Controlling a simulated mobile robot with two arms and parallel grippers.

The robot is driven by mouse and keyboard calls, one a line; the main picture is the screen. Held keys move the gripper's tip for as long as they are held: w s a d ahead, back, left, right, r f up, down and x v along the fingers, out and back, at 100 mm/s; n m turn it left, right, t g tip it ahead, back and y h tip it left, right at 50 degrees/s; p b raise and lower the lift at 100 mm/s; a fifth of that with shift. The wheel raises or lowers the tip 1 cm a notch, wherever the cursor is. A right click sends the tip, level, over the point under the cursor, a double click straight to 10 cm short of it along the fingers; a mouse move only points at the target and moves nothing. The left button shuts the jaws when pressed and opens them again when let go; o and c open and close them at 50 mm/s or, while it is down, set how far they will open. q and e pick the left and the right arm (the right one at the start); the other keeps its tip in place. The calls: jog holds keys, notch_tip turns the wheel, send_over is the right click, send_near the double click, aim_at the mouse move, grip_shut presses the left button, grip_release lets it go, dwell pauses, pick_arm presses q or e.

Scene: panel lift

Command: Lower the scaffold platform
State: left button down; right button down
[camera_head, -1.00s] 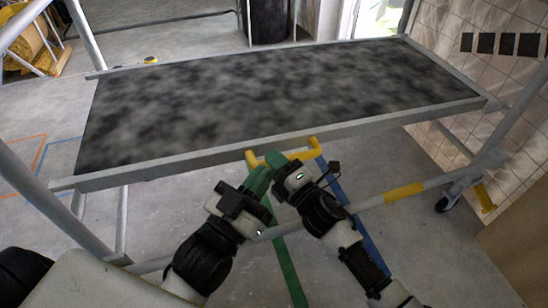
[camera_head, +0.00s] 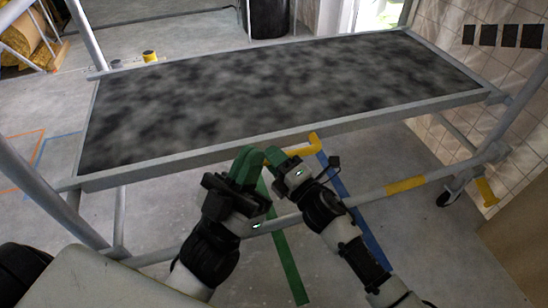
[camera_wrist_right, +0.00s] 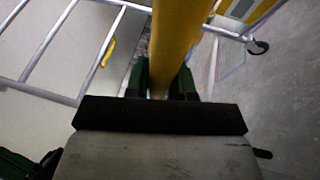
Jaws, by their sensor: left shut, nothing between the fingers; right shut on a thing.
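The scaffold platform (camera_head: 250,90) is a dark mottled panel in a grey metal frame, spanning the middle of the head view. A yellow handle (camera_head: 312,147) sits at the middle of its front edge. My right gripper (camera_head: 274,156) is shut on the handle; in the right wrist view its green fingers (camera_wrist_right: 161,80) stand either side of a yellow bar (camera_wrist_right: 178,40). My left gripper (camera_head: 246,160) is shut and empty, just left of the right one, close to the platform's front edge. The left end of the handle is hidden behind the grippers.
Grey scaffold posts (camera_head: 50,205) stand at left and right. A lower rail with a yellow band (camera_head: 405,185) runs under the platform's front. A caster (camera_head: 444,199) is at right, by a tiled wall. A yellow roll (camera_head: 150,56) lies on the floor behind.

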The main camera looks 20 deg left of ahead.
jog(key=c, duration=1)
grip_release()
notch_tip(320, 180, down, 2)
jog(key=shift+f, duration=0.1)
jog(key=shift+c, duration=0.2)
pick_arm(q)
jog(key=shift+w+f, duration=0.1)
pick_arm(e)
jog(key=shift+o, duration=0.3)
jog(key=shift+d, duration=0.1)
jog(key=shift+r, duration=0.25)
jog(key=shift+s+d, duration=0.15)
jog(key=shift+d, duration=0.15)
pick_arm(q)
jog(key=w+f+g+y+p, duration=0.2)
jog(key=w+f+g, duration=0.1)
jog(key=f+g, duration=0.3)
jog(key=shift+w+a+y, duration=0.15)
jog(key=shift+w+y, duration=0.15)
jog(key=shift+w, duration=0.05)
pick_arm(e)
jog(key=v, duration=1)
jog(key=shift+r, duration=0.2)
